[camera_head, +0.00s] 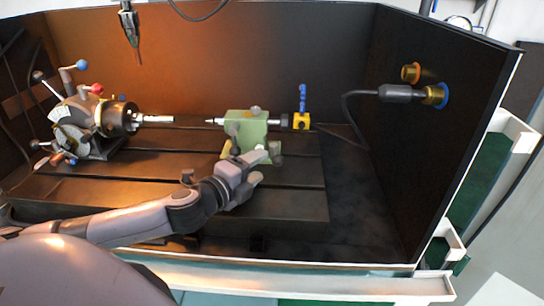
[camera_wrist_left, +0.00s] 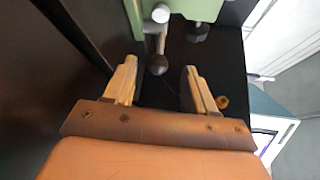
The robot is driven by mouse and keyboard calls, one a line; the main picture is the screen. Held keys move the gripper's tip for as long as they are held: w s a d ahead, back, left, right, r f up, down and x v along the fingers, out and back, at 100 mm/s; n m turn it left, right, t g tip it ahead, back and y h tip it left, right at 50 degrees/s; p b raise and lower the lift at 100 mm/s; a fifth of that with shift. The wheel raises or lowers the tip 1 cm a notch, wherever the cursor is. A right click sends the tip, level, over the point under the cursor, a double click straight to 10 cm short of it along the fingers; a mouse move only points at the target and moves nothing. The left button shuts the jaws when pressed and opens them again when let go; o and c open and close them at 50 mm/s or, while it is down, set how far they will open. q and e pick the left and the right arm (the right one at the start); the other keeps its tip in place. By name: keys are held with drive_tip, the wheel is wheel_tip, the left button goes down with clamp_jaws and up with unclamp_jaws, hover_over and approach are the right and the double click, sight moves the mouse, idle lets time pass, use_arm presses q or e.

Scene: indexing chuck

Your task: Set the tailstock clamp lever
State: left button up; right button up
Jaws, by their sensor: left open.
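The green tailstock (camera_head: 250,125) stands on the slotted bed, right of the chuck (camera_head: 118,118). My left gripper (camera_head: 262,160) is at the tailstock's near side, below its top. The tailstock also shows at the top edge of the left wrist view (camera_wrist_left: 190,8). There a lever with a dark ball knob (camera_wrist_left: 157,65) hangs from it and reaches into the gap between my open fingers (camera_wrist_left: 160,85). The fingers stand apart on either side of the knob, with visible room on both sides. In the head view my gripper partly covers the tailstock's lower front. My right gripper is not in view.
A yellow block with a blue handle (camera_head: 302,108) stands right of the tailstock. A probe-like tool (camera_head: 132,35) hangs above the chuck. A cable runs to a connector (camera_head: 400,93) on the right wall. The bed's right front is clear.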

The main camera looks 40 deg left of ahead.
sight(276, 158)
use_arm(q)
drive_tip(key=shift+w+f, duration=0.25)
drive_tip(key=shift+w, duration=1.25)
drive_tip(key=shift+w+f, duration=0.2)
drive_tip(key=shift+w, duration=1.3)
clamp_jaws()
